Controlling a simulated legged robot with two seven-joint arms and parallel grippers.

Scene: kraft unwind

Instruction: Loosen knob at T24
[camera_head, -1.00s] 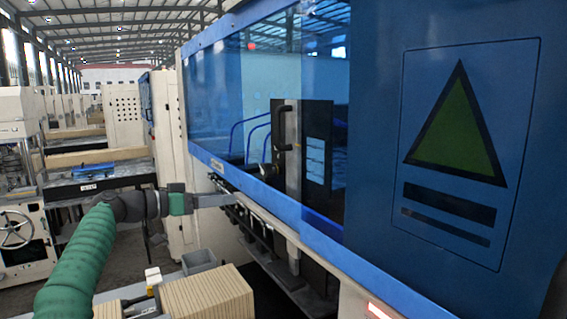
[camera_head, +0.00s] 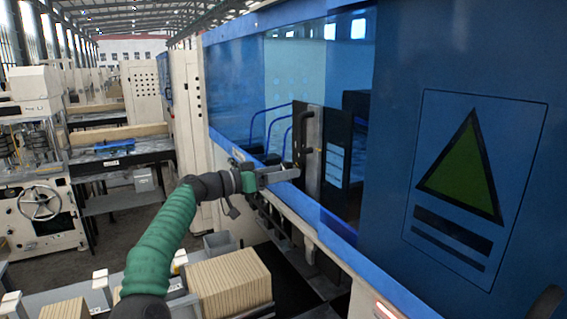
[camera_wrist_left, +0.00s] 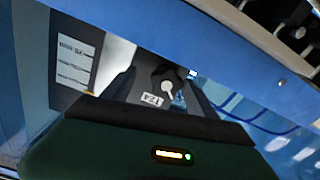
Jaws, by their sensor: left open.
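A dark round knob (camera_wrist_left: 165,86) with a pale centre shows in the left wrist view. A white label reading T24 (camera_wrist_left: 151,100) sits beside it, upside down in that view. My left gripper (camera_head: 291,175) is open and reaches in front of the machine's window opening, close to a black vertical handle (camera_head: 301,135). In the head view the gripper covers the area where the knob was visible earlier. In the wrist view the knob appears just beyond the gripper's dark body; I cannot tell whether they touch.
The blue machine frame rail (camera_head: 290,205) runs just below and beside my left arm. A blue panel with a green triangle (camera_head: 465,165) fills the right. A stack of tan boards (camera_head: 230,283) and a grey bin (camera_head: 219,243) lie below the arm.

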